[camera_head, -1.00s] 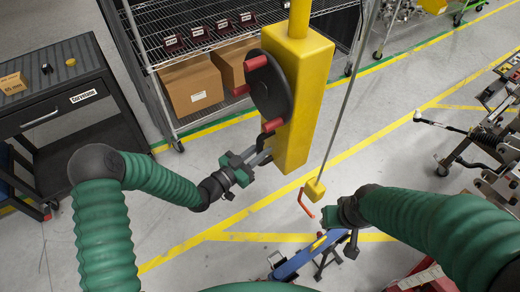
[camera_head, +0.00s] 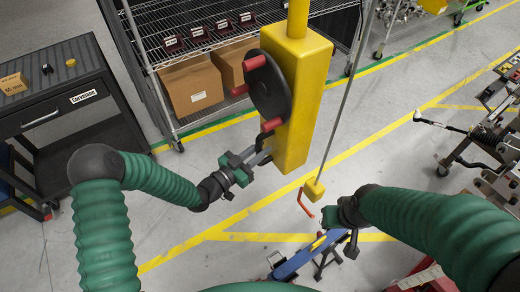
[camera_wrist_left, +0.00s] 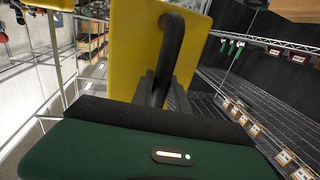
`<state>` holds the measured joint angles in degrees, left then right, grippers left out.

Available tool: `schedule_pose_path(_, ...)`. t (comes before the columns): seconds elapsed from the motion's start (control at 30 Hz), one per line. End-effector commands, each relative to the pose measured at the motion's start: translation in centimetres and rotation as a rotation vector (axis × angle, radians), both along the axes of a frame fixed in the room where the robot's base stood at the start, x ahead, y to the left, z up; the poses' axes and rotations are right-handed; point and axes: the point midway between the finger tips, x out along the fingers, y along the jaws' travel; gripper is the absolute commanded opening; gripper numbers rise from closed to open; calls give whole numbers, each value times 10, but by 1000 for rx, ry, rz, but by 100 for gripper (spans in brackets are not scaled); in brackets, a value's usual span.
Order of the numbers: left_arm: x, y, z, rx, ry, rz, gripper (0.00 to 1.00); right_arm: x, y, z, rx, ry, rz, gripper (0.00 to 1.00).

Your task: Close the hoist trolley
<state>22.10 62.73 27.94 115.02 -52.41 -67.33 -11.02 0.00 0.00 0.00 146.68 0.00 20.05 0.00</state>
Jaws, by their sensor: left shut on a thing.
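The hoist trolley is a tall yellow box (camera_head: 305,95) on a yellow post in the head view, upright. A black disc (camera_head: 268,85) with red knobs is on its left side. My left gripper (camera_head: 262,156) is at the lower left of the box, shut on a black handle. In the left wrist view the handle (camera_wrist_left: 172,45) curves out from the yellow box (camera_wrist_left: 137,45), between my left gripper's fingers (camera_wrist_left: 158,88). My right gripper (camera_head: 340,222) is empty, lower right of the box; its finger gap is unclear.
A cable carries a yellow block (camera_head: 315,188) with an orange hook (camera_head: 305,204) near my right gripper. A wire rack (camera_head: 160,50) with cardboard boxes (camera_head: 192,85) stands behind. A dark cabinet (camera_head: 55,95) is at left.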

Motion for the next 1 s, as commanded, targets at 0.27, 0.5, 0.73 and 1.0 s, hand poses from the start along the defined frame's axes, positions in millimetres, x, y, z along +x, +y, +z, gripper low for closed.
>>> schedule_pose_path(0.27,0,2,-3,3,6,1,0,0,0,-1,0,0,0,36)
schedule_pose_path(0.5,18,14,-4,4,4,7,0,0,0,-12,0,0,0,36)
schedule_pose_path(0.73,19,16,-2,1,3,8,23,0,0,-10,0,0,0,36)
schedule_pose_path(1.0,17,12,-1,2,2,4,41,0,0,-10,0,0,0,36)
